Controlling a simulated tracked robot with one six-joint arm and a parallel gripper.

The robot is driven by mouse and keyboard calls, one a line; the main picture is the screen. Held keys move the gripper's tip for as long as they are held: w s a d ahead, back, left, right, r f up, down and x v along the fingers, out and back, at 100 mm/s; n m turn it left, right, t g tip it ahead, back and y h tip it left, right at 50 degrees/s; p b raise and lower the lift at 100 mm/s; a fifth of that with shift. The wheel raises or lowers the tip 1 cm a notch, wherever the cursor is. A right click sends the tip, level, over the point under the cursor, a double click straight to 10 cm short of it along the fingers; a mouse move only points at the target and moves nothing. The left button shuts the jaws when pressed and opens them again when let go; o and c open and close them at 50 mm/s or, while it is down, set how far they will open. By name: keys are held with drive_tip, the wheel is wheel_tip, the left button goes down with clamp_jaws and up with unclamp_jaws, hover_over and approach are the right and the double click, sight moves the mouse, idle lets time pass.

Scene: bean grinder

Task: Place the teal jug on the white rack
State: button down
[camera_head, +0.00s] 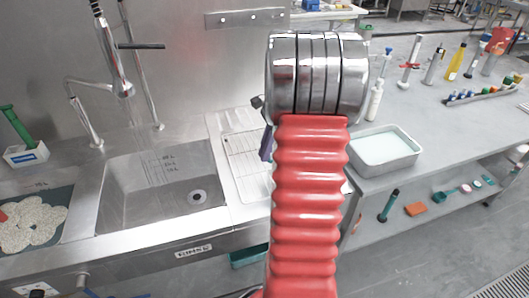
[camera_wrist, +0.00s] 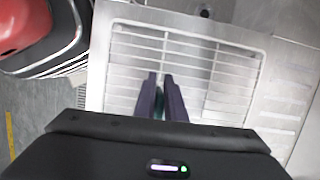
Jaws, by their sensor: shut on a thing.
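The white rack (camera_wrist: 215,75) fills the middle of the wrist view, a wire grid inside a pale drainer. In the head view the white rack (camera_head: 240,150) lies right of the sink, partly covered by my red arm. My gripper (camera_wrist: 161,80) has two dark purple fingers close together over the rack. A sliver of the teal jug (camera_wrist: 160,106) shows between them; the rest is hidden by the fingers and gripper body. In the head view, only a purple part of my gripper (camera_head: 266,143) shows beside the arm. I cannot tell whether the jug touches the rack.
A steel sink (camera_head: 160,190) with a tall faucet (camera_head: 118,75) is left of the rack. A tray of pale liquid (camera_head: 384,150) stands right of my arm. A white bottle (camera_head: 374,103) stands behind that tray. Several bottles and tools line the right counter.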

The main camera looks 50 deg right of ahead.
drive_tip(key=shift+f, duration=0.25)
drive_tip(key=c, duration=1.8)
unclamp_jaws()
drive_tip(key=v, duration=1.2)
